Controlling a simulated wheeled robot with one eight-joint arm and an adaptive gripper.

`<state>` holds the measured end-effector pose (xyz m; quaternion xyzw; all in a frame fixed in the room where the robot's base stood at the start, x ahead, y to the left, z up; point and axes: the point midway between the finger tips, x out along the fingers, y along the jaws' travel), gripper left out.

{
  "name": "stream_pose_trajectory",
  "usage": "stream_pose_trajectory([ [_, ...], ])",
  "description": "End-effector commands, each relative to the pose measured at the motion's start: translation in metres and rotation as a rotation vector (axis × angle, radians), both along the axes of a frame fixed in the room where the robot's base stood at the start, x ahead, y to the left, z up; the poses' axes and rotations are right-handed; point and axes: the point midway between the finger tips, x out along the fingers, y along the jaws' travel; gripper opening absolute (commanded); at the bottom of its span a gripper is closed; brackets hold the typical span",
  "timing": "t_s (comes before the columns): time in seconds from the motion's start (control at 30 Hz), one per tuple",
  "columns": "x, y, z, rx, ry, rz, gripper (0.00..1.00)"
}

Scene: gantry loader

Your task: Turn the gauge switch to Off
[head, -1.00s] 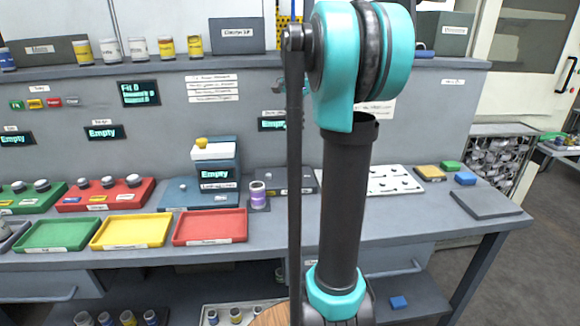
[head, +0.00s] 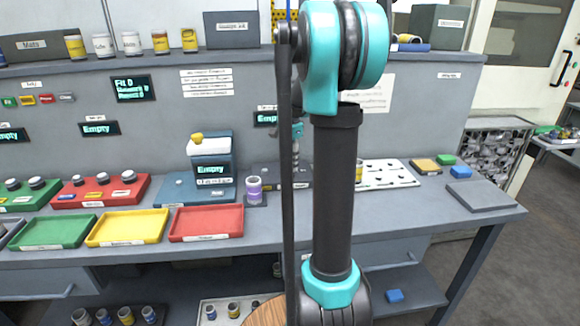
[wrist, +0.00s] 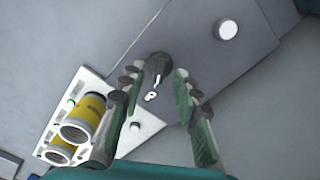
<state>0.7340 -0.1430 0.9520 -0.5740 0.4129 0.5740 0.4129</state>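In the wrist view a dark round knob with a white pointer mark (wrist: 158,66), which looks like the gauge switch, sits on a grey box (wrist: 200,45). A round white button (wrist: 227,29) is on the same box. My gripper (wrist: 156,82) is open, with its fingers on either side of the knob in the picture. I cannot tell whether they touch it. In the head view the grey box (head: 300,176) is mostly hidden behind my arm, and the knob cannot be made out. A small part of my gripper shows beside the arm.
Beside the box is a white holed board (head: 390,176) with yellow-banded cylinders (wrist: 88,115) in the wrist view. A purple-banded jar (head: 254,190) stands left of the box. Red (head: 206,222), yellow (head: 127,228) and green (head: 55,232) trays line the bench front. A grey pad (head: 481,195) lies right.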

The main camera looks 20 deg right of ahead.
Motion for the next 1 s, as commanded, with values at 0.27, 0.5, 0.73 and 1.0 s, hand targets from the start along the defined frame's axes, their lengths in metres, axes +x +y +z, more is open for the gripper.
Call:
stream_pose_trajectory([
  [0.27, 0.0, 0.0, -0.016, 0.0, 0.0, 0.0, 0.32],
  [0.5, 0.0, 0.0, -0.016, 0.0, 0.0, 0.0, 0.29],
  [0.73, 0.0, 0.0, -0.016, 0.0, 0.0, 0.0, 0.01],
  [1.0, 0.0, 0.0, -0.016, 0.0, 0.0, 0.003, 0.0],
])
